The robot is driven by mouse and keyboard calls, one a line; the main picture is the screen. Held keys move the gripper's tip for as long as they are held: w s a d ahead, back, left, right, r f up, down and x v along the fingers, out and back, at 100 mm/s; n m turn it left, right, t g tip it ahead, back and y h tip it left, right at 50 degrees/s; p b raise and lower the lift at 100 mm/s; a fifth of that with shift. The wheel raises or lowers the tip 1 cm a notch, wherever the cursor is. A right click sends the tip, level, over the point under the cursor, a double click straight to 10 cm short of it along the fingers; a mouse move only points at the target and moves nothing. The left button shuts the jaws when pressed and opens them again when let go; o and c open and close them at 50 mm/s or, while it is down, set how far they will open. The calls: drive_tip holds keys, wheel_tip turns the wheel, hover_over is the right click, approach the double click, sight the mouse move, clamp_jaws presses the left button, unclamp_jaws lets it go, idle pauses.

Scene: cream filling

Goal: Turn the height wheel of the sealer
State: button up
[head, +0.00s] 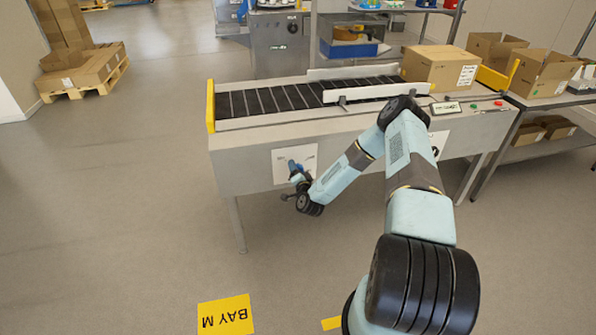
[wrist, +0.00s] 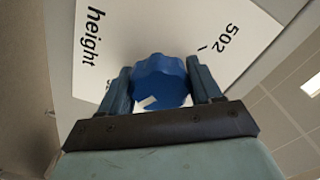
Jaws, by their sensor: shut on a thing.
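The height wheel (wrist: 158,75) is a blue knob with a scalloped rim, in the middle of the wrist view. It sits in front of a white plate (wrist: 120,30) marked "height" and "502". My gripper (wrist: 160,88) is shut on the wheel, one finger on each side of it. In the head view my gripper (head: 296,178) is at the white plate (head: 306,160) on the front of the sealer (head: 240,155). The wheel is mostly hidden there by my gripper. A small white mark shows on the wheel's lower part in the wrist view.
A cardboard box (head: 440,68) stands at the right end of the sealer's roller conveyor (head: 270,100). A small panel with green and red buttons (head: 475,106) is at its right edge. A side table with open cartons (head: 545,75) stands at the right.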

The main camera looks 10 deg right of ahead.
drive_tip(key=shift+s+d+f+m, duration=0.1)
drive_tip(key=shift+d+f+m, duration=0.1)
drive_tip(key=shift+m, duration=0.4)
drive_tip(key=o, duration=1.1)
drive_tip(key=shift+a+r, duration=0.1)
drive_tip(key=shift+c, duration=0.2)
drive_tip(key=s, duration=1.3)
drive_tip(key=shift+s, duration=0.35)
drive_tip(key=shift+w, duration=0.1)
